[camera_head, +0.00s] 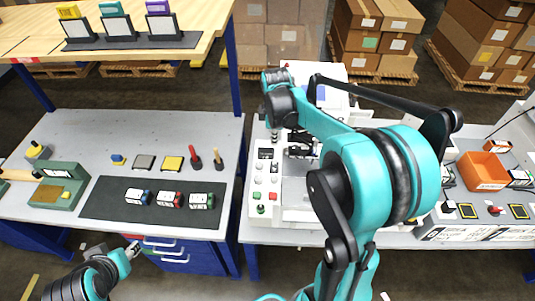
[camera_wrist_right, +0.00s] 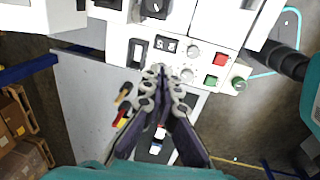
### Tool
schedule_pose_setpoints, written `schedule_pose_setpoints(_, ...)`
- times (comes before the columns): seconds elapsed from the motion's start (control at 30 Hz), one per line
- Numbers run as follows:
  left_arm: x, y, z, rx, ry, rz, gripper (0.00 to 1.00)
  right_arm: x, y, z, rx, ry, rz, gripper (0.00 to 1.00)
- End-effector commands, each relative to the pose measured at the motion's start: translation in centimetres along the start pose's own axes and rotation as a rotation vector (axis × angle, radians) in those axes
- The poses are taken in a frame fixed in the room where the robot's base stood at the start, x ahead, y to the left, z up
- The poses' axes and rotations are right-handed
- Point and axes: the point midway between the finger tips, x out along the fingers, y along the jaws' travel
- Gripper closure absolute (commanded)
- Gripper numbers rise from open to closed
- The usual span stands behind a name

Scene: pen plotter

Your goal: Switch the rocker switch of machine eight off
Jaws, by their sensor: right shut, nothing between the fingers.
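The white machine (camera_head: 298,205) stands on the middle bench in the head view, its control panel (camera_head: 266,187) along its left side. In the right wrist view a black rocker switch (camera_wrist_right: 137,53) sits at the left end of the panel (camera_wrist_right: 204,63), beside a small dark display (camera_wrist_right: 166,45). My right gripper (camera_wrist_right: 163,72) is shut and empty, its fingertips over the panel edge, below and right of the rocker. I cannot tell whether they touch the panel, or which way the rocker is tipped. No machine number is legible. My left gripper (camera_head: 133,250) is low at left.
The panel also carries pale knobs (camera_wrist_right: 193,51), a red button (camera_wrist_right: 219,60), a green button (camera_wrist_right: 211,79) and a green knob (camera_wrist_right: 238,85). A grey table (camera_head: 60,125) with small parts stands left.

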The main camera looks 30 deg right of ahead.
Motion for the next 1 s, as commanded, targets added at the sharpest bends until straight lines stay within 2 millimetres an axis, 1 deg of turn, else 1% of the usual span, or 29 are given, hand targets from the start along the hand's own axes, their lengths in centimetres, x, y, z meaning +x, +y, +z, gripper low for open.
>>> schedule_pose_setpoints(0.23, 0.1, 0.0, 0.1, 0.0, 0.0, 0.0, 0.6, 0.3, 0.0, 0.0, 0.001, 0.0, 0.001, 1.0)
schedule_pose_setpoints(0.37, 0.3, 0.0, 0.2, 0.0, 0.0, 0.0, 0.6, 1.6, 0.0, 0.0, 0.002, 0.0, 0.001, 1.0)
schedule_pose_setpoints(0.47, 0.6, 0.0, 0.4, 0.0, 0.0, 0.0, 0.6, 3.4, 0.0, 0.0, 0.002, 0.001, 0.002, 1.0)
schedule_pose_setpoints(0.7, 1.3, 0.0, 0.9, 0.0, 0.0, 0.0, 0.6, 8.6, 0.0, 0.0, 0.002, 0.001, 0.002, 1.0)
schedule_pose_setpoints(0.8, 1.6, 0.0, 1.1, 0.0, 0.0, 0.0, 0.6, 10.6, 0.0, 0.0, 0.002, 0.001, 0.002, 1.0)
schedule_pose_setpoints(0.9, 1.8, 0.0, 1.3, 0.0, 0.0, 0.0, 0.6, 12.1, 0.0, 0.0, 0.002, 0.001, 0.002, 1.0)
schedule_pose_setpoints(1.0, 1.9, 0.0, 1.4, 0.0, 0.0, 0.0, 0.6, 13.2, 0.0, 0.0, 0.002, 0.001, 0.002, 1.0)
